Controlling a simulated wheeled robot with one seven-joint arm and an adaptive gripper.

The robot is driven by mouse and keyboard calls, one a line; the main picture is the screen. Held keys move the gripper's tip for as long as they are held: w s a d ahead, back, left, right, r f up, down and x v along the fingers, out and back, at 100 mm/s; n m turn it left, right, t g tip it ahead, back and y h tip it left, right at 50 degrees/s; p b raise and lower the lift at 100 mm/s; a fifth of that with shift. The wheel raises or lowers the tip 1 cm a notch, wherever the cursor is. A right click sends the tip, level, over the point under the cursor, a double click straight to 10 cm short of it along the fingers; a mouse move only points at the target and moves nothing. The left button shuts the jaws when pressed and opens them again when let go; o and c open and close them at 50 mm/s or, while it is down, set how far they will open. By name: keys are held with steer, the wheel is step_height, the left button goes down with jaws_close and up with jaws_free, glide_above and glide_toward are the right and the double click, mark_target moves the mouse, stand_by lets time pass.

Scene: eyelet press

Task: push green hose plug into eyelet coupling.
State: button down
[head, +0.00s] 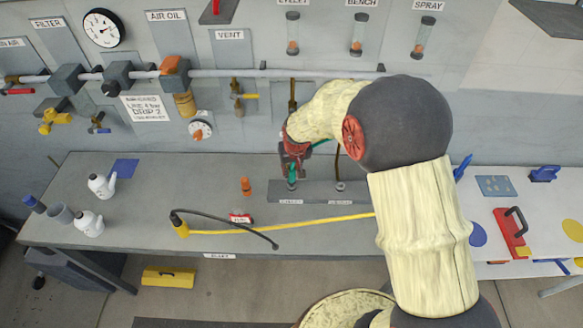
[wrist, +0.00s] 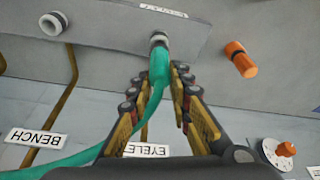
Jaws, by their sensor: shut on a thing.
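The green hose plug (wrist: 158,68) is between my gripper's fingers (wrist: 161,82) in the wrist view, and the green hose trails off to the lower left. In the head view my gripper (head: 292,166) points down with the green plug (head: 293,172) showing at its tips. My gripper is shut on the plug. The eyelet coupling (wrist: 158,40), a pale ring with a dark collar on the grey block, lies right at the plug's end. The plug end appears to meet the coupling; how deep it sits I cannot tell. In the head view the coupling (head: 291,186) is directly below the gripper.
The bench coupling (wrist: 53,23) sits on the same grey block (head: 316,192), beside the eyelet one. An orange plug (head: 246,186) stands left of the block. A yellow hose (head: 290,222) crosses the table in front. Labelled pipes and valves line the wall behind.

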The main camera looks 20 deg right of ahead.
steer(key=shift+f+b, duration=0.6)
steer(key=shift+f, duration=0.3)
steer(key=c, duration=1.7)
jaws_free()
steer(key=shift+o, duration=0.7)
steer(key=shift+r, duration=0.2)
steer(key=shift+r+p, duration=1.4)
steer(key=shift+r, duration=0.95)
